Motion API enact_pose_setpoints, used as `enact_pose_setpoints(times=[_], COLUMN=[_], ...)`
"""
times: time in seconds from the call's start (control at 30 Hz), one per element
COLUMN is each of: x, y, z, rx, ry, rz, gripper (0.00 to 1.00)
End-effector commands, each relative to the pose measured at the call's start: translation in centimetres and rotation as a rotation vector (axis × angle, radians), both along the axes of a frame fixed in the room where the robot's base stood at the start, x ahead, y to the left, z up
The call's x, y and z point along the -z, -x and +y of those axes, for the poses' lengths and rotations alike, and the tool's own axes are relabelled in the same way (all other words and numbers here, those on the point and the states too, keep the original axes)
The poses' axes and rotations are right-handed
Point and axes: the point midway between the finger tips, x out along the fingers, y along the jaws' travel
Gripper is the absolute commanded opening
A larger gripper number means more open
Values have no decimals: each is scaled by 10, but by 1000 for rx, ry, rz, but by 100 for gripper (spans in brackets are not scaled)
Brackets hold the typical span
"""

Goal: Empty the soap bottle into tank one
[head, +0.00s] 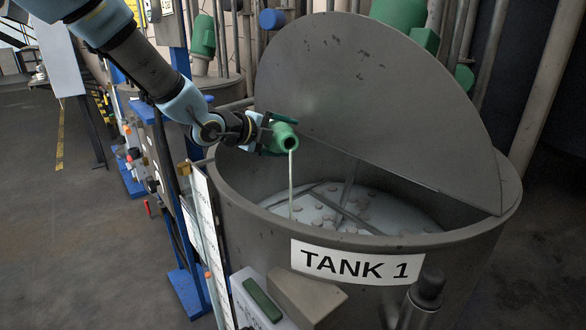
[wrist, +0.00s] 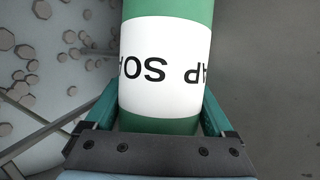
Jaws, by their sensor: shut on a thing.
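The green soap bottle (head: 283,137) is held tipped over the near left part of tank one (head: 460,246), with its mouth facing down and toward the camera. A thin pale stream (head: 291,183) runs from its mouth into the tank. My gripper (head: 266,133) is shut on the bottle. In the wrist view the bottle's white label (wrist: 165,67) reads SOAP upside down, between the two fingers (wrist: 160,122). Tank one is open at the front, with its half lid (head: 370,100) raised behind. The bottle's remaining contents cannot be seen.
The tank's front rim (head: 400,243) and the raised lid bound the space around my gripper. A panel (head: 200,235) and blue frame (head: 186,290) stand left of the tank. A box with a green strip (head: 262,300) sits in front. Open floor (head: 60,220) lies further left.

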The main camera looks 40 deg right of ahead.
Motion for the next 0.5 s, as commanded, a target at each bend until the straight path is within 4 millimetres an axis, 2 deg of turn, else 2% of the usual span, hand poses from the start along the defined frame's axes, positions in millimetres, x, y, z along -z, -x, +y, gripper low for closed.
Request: enact_pose_setpoints(times=[0.5], x=[-3], y=[0], z=[0], rx=[0], ry=[13], rz=[-35], gripper=[4])
